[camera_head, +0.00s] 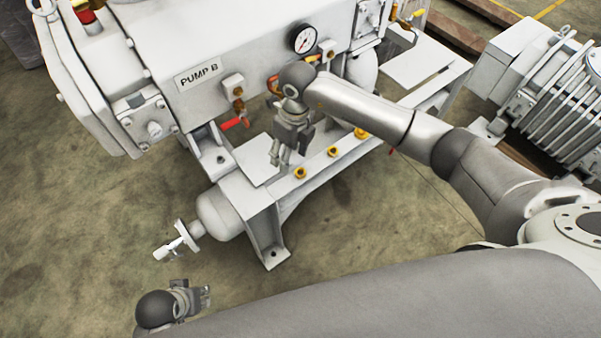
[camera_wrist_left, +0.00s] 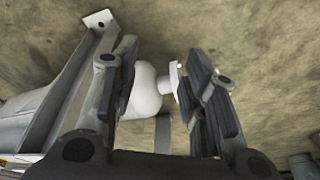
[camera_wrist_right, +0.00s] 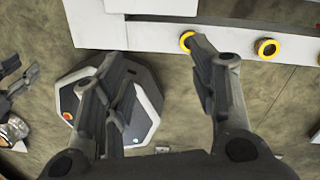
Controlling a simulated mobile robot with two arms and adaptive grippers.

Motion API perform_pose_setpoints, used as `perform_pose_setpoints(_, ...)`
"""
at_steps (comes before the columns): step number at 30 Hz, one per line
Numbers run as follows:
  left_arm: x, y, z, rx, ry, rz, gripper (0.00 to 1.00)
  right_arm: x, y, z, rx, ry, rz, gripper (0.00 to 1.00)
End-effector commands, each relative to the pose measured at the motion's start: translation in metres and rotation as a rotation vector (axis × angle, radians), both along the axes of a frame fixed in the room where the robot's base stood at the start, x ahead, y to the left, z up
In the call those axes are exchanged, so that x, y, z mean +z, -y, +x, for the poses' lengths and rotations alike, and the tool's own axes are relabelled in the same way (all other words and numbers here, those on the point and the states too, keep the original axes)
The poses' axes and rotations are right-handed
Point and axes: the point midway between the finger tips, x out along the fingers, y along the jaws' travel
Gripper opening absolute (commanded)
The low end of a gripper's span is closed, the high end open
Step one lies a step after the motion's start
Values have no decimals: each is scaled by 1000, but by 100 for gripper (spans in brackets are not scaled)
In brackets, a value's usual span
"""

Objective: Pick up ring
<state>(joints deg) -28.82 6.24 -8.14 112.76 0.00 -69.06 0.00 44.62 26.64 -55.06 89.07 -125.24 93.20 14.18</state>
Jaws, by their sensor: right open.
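Several yellow rings sit in a row along the front edge of the white pump frame: the near ring (camera_head: 299,173), the middle ring (camera_head: 331,151) and the far ring (camera_head: 361,133). In the right wrist view one ring (camera_wrist_right: 186,41) shows by a fingertip and another (camera_wrist_right: 267,49) shows to the right. My right gripper (camera_head: 279,162) is open and empty, left of the near ring in the head view; its height above the frame is unclear. My left gripper (camera_head: 208,297) is low at the left, away from the rings. Its fingers (camera_wrist_left: 155,75) stand apart with nothing held.
The white pump (camera_head: 200,77) with a gauge (camera_head: 303,38) and red-handled valve (camera_head: 234,123) stands behind the frame. A white tank (camera_head: 218,214) with a valve wheel (camera_head: 176,241) juts out at the front left. The floor (camera_head: 90,220) is clear at left.

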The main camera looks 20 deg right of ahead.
Motion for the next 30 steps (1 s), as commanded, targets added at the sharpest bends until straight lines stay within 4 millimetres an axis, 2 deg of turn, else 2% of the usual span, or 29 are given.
perform_pose_setpoints(1,0,0,0,0,0,0,40,2,12,4,-3,7,-51,53)
perform_pose_setpoints(5,4,0,1,0,3,0,40,-5,27,7,-10,9,-113,53)
perform_pose_setpoints(12,27,0,2,2,16,0,40,-42,27,7,-10,9,-116,53)
perform_pose_setpoints(19,40,-1,2,3,22,-1,40,-60,28,7,-11,9,-114,53)
perform_pose_setpoints(24,59,-1,0,5,34,-1,40,-84,31,8,-10,7,-113,53)
perform_pose_setpoints(30,77,-2,-3,6,40,-2,40,-102,32,9,-10,9,-113,53)
